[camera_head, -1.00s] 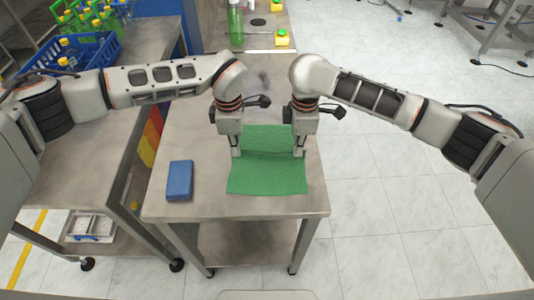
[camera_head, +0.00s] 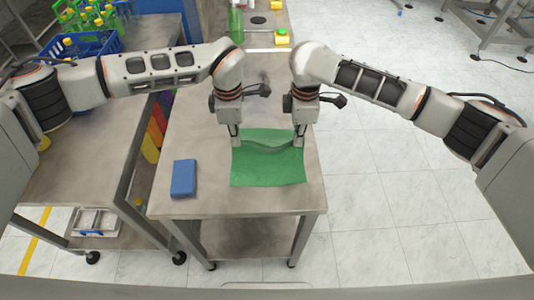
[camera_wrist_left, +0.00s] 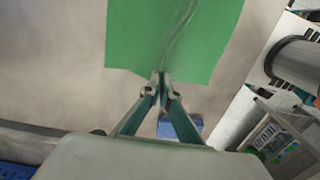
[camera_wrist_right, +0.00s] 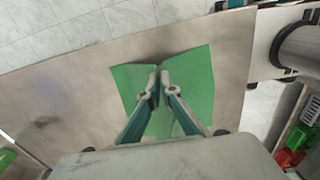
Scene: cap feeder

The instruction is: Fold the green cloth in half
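The green cloth (camera_head: 268,172) lies on the metal table, with a raised, wavy ridge across its far part between my grippers. My left gripper (camera_head: 237,142) is at the cloth's left side. In the left wrist view its fingertips (camera_wrist_left: 162,77) are together on the edge of the cloth (camera_wrist_left: 150,35), where a crease starts. My right gripper (camera_head: 297,142) is at the cloth's right side. In the right wrist view its fingertips (camera_wrist_right: 158,77) are close together over the cloth (camera_wrist_right: 195,85), with a crease between them. The pinched cloth itself is mostly hidden by the fingers.
A green bottle (camera_head: 236,22) and a yellow-green item (camera_head: 281,37) stand at the back. A blue crate (camera_head: 88,42) with bottles is far left. The table's front is clear.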

